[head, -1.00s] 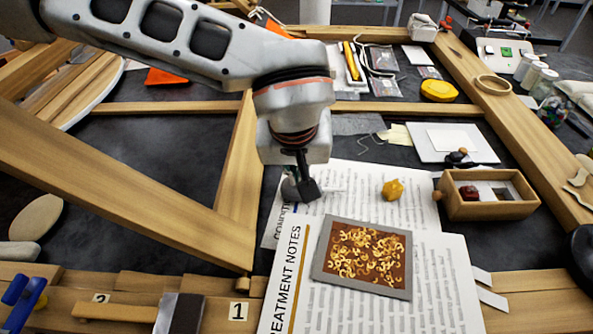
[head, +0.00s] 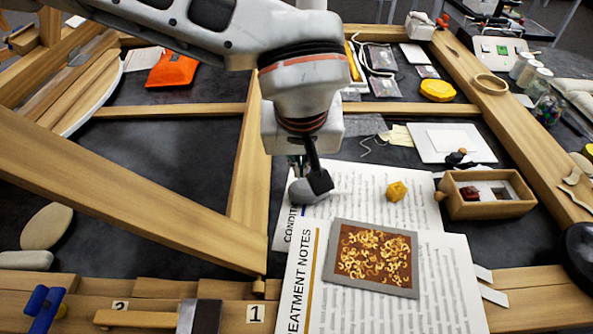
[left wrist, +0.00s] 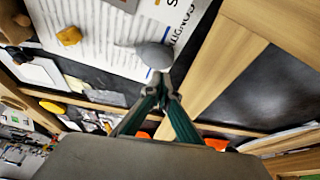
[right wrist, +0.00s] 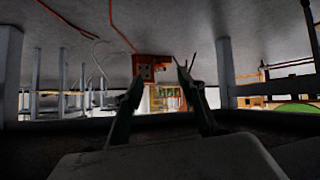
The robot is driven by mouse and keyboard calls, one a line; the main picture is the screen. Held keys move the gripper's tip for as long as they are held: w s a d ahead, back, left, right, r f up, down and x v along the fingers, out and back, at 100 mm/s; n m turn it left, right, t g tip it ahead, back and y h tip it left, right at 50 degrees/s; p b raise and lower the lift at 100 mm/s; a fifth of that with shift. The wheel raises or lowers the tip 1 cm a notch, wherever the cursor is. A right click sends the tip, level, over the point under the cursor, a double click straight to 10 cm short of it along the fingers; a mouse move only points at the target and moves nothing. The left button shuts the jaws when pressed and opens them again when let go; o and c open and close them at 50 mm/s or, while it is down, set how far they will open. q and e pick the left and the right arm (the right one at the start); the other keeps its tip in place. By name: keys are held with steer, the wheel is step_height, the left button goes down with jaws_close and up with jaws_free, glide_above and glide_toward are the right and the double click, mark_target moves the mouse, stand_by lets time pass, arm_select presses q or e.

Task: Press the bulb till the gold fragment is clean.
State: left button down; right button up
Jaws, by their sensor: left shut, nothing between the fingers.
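The framed gold fragment (head: 372,258), gold curls over brown in a grey border, lies flat on the sheets. Some brown still shows between the curls. My right gripper (right wrist: 160,80) is open and empty, away from the worktop.
A yellow lump (head: 397,191) lies behind the fragment. A wooden box (head: 490,209) with small compartments stands to its right. Wooden beams (head: 130,200) cross the dark table at left. A wood-handled tool (head: 135,319) lies at the front beside label 1.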

arm_select(q)
steer(key=v, duration=0.7)
steer(key=shift+s+d+p, duration=0.25)
steer(key=shift+p, duration=0.05)
steer(key=shift+r, duration=0.1)
stand_by(1.0)
